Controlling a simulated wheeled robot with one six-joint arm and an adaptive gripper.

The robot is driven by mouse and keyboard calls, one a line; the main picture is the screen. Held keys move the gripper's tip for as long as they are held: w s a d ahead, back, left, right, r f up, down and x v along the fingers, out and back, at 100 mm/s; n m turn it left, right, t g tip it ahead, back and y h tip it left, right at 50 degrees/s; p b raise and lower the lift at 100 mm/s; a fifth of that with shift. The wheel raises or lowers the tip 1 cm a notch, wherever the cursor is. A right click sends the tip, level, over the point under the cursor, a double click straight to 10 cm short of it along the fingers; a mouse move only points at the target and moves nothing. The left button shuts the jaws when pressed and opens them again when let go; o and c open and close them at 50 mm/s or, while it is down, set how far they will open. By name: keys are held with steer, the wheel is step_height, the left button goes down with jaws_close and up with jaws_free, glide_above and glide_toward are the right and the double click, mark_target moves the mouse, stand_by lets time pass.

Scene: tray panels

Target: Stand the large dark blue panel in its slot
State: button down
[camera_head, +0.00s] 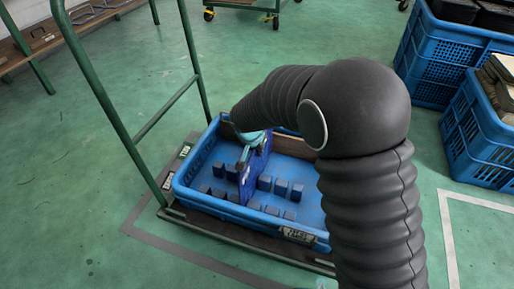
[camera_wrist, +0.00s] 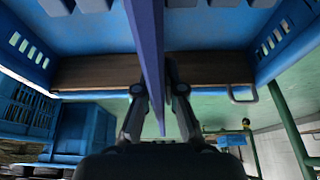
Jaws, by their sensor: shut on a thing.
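The large dark blue panel (camera_head: 251,174) is upright, edge-on to the wrist camera, inside the blue tray (camera_head: 190,200). Its lower part is among the rows of dark blocks (camera_head: 280,187) on the tray floor. I cannot tell whether its bottom edge is in a slot or just above the floor. My gripper (camera_head: 250,138) is shut on the panel's top edge. In the wrist view the panel (camera_wrist: 148,45) runs between the two fingers of my gripper (camera_wrist: 159,90). My arm hides the tray's right side.
The tray stands on a cart with a green tube handle (camera_head: 115,120) at its left. Blue crates (camera_head: 480,130) stand at the right, and a wooden bench (camera_head: 60,28) is at the upper left. Green floor is clear at the left.

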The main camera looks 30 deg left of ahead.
steer(key=c, duration=1.2)
jaws_free()
steer(key=v, duration=1.2)
